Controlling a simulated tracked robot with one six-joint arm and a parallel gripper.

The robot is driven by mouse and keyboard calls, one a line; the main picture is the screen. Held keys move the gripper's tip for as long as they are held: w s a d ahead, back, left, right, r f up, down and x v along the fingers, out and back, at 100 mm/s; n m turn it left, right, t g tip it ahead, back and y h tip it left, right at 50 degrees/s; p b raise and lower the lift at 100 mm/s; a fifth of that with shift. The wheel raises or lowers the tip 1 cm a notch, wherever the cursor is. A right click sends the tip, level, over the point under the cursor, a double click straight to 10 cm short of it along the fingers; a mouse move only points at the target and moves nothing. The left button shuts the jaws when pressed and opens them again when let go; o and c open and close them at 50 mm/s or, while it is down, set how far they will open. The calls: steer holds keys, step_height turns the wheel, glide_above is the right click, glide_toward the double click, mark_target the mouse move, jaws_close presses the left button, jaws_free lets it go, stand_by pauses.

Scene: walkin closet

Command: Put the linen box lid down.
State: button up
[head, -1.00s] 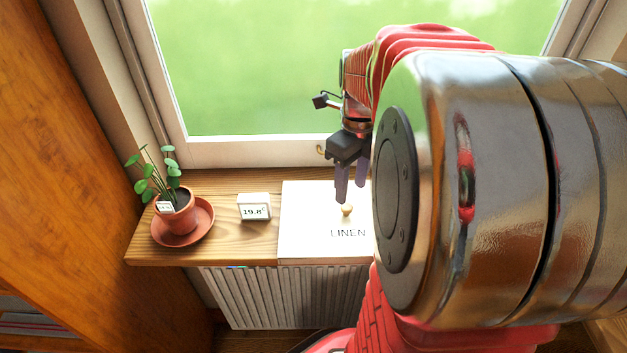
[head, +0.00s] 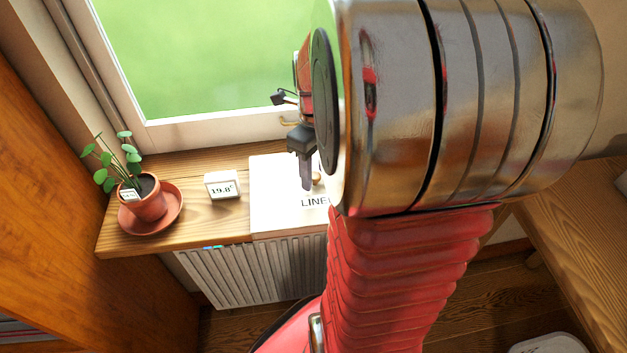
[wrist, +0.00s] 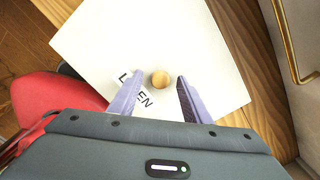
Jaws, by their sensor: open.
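The linen box lid (head: 272,188) is a white square panel with a small round wooden knob (head: 316,178) and the word LINEN. It lies on the wooden windowsill; whether a box is under it is not visible. In the wrist view the lid (wrist: 105,35) fills the upper middle, with its knob (wrist: 161,79) between and just beyond the fingertips. My gripper (head: 306,187) is over the lid beside the knob. In the wrist view my gripper (wrist: 155,82) is open, its two purple fingers apart and empty. My arm hides the lid's right part in the head view.
A potted plant (head: 148,200) on a terracotta saucer and a small white thermometer display (head: 222,185) stand left of the lid. The window is behind, a radiator (head: 250,272) below. A wooden bench (head: 585,230) is at right. A brass window handle (wrist: 292,45) is near the gripper.

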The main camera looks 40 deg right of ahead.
steer(key=shift+c, duration=0.5)
jaws_close()
stand_by(0.3)
